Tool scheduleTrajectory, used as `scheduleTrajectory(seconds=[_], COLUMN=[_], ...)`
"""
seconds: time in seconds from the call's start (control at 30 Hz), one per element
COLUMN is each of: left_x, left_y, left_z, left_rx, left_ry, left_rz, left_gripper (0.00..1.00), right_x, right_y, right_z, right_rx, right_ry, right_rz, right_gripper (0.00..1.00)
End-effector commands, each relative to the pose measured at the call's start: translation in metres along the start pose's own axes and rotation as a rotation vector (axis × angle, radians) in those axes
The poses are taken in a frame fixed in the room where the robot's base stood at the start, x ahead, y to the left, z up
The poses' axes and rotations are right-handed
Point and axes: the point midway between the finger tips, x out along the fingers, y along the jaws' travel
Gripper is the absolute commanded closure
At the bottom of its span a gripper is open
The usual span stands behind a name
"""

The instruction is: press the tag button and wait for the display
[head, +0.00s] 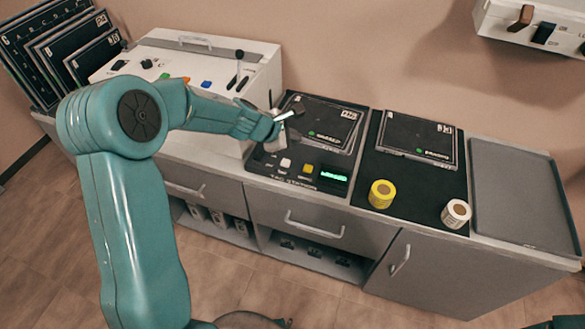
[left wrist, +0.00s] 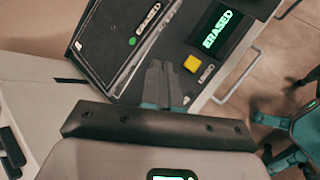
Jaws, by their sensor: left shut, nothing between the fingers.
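The tag station (head: 262,160) is a dark panel on the counter with a white button (head: 285,163), a yellow button (head: 307,169) and a lit display (head: 333,177). In the left wrist view the display (left wrist: 222,32) reads ERASED in green, beside the yellow button (left wrist: 192,63). The white button is not visible there. A black cassette (head: 322,122) with a green dot lies at the station's back. My left gripper (head: 286,117) is shut and empty above the station. Its fingers (left wrist: 165,78) point toward the panel, left of the yellow button.
A white console (head: 215,60) with a lever stands left of the station. To the right are a second cassette (head: 418,138), a yellow roll (head: 381,194), a white roll (head: 456,213) and an empty grey tray (head: 520,190). Several black cassettes (head: 82,55) stand at the far left.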

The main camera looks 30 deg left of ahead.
Motion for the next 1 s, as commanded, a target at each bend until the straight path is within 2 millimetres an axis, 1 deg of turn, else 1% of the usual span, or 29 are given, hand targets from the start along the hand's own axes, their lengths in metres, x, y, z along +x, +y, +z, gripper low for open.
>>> scheduleTrajectory(seconds=[0.03, 0.2, 0.3, 0.57, 0.77, 0.87, 1.0], left_x=[-0.004, -0.015, -0.015, -0.015, -0.009, -0.002, 0.012], left_y=[0.008, 0.021, 0.021, 0.021, 0.016, 0.011, 0.001], left_z=[-0.006, -0.020, -0.024, -0.024, -0.027, -0.031, -0.040], left_rx=[-0.003, -0.011, -0.014, -0.014, -0.014, -0.014, -0.014], left_ry=[0.003, 0.013, 0.017, 0.017, 0.017, 0.017, 0.016], left_rz=[0.026, 0.065, 0.066, 0.064, 0.063, 0.063, 0.063], left_gripper=[1.00, 1.00, 1.00, 1.00, 1.00, 1.00, 1.00], right_x=[0.006, 0.012, 0.013, 0.013, 0.020, 0.029, 0.046], right_y=[0.002, 0.004, 0.005, 0.004, 0.007, 0.010, 0.017], right_z=[0.000, 0.000, 0.000, 0.000, 0.000, -0.001, -0.001], right_rx=[0.000, 0.000, 0.000, 0.000, 0.000, 0.000, 0.000], right_ry=[0.000, 0.000, 0.000, 0.000, 0.000, 0.000, 0.000], right_rz=[0.000, 0.000, 0.000, 0.000, 0.000, 0.000, 0.000], right_gripper=[0.02, 0.02, 0.02, 0.02, 0.02, 0.02, 0.02])
